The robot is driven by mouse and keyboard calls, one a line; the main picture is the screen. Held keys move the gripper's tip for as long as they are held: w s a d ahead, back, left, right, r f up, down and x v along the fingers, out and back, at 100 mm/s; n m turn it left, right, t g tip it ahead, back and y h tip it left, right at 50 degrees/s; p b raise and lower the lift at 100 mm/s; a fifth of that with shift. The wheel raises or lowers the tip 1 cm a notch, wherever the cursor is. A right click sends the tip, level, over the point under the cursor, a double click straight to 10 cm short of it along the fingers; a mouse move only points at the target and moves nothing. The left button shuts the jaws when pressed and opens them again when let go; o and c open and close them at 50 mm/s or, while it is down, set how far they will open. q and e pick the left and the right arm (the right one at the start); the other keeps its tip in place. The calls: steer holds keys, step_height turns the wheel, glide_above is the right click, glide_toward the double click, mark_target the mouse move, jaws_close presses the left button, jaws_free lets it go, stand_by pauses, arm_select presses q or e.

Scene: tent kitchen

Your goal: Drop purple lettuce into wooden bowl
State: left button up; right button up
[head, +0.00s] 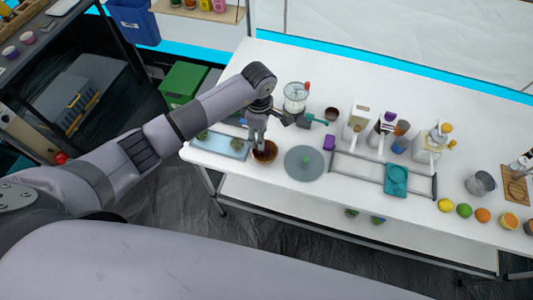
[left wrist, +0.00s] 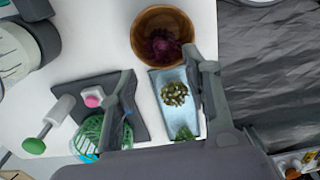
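The wooden bowl (head: 270,156) stands on the white table near its left front edge. In the left wrist view the bowl (left wrist: 142,38) is at the top, and the dark purple lettuce (left wrist: 162,46) lies inside it. My left gripper (head: 258,146) is above the bowl in the head view and hides part of it. In the left wrist view my left gripper's fingers (left wrist: 162,78) are spread apart, with nothing held between them. My right gripper is not in view.
A light blue tray (head: 238,154) with green vegetables lies left of the bowl; it also shows in the left wrist view (left wrist: 194,112). A round grey board (head: 293,172) lies to the right. A glass blender-like container (head: 295,92) stands behind.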

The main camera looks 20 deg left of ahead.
arm_select(q)
steer(key=shift+o, duration=1.2)
steer(key=shift+r, duration=0.2)
step_height(320, 180, up, 12)
steer(key=shift+f, duration=0.2)
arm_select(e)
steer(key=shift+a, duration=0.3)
